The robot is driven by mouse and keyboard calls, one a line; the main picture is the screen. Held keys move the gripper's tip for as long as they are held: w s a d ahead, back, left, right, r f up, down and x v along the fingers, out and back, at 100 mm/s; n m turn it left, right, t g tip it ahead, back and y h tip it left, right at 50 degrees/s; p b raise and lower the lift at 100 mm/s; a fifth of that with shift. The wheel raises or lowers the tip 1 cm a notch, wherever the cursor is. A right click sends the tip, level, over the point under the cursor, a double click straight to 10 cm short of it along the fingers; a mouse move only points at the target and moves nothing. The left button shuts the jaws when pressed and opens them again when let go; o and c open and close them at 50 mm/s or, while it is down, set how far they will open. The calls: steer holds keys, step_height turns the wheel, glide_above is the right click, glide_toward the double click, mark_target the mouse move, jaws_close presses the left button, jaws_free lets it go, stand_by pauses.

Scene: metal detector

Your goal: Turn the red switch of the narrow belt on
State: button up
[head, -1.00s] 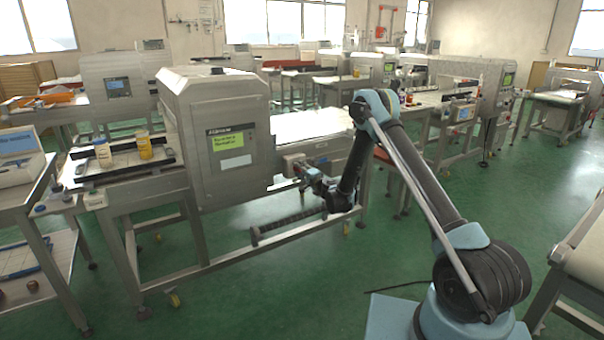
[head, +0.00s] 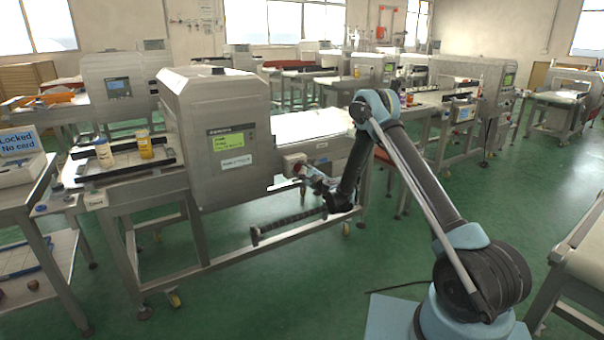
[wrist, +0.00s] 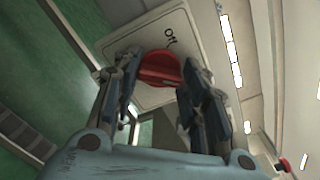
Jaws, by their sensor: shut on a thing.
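The red switch (wrist: 158,68) is a round rotary knob with a raised grip bar, on a pale plate (wrist: 184,32) marked "Off". In the wrist view my gripper (wrist: 163,74) has a finger on each side of the knob and is shut on it. The fingers partly cover the plate. In the head view my gripper (head: 306,173) is at the grey switch box (head: 291,162), beside the right side of the metal detector housing (head: 215,135). The knob is small and largely covered by my gripper there.
The narrow belt frame runs through the housing, with a yellow-labelled jar (head: 145,145) and another jar (head: 104,152) at its left end. A low bar (head: 290,225) lies below my gripper. Green floor is free in front of the frame.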

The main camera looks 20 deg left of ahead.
steer(key=shift+m, duration=0.7)
steer(key=o, duration=1.1)
steer(key=shift+w+f, duration=0.1)
steer(key=shift+f, duration=0.05)
steer(key=shift+c, duration=0.2)
steer(key=v, duration=0.7)
steer(key=shift+d, duration=0.15)
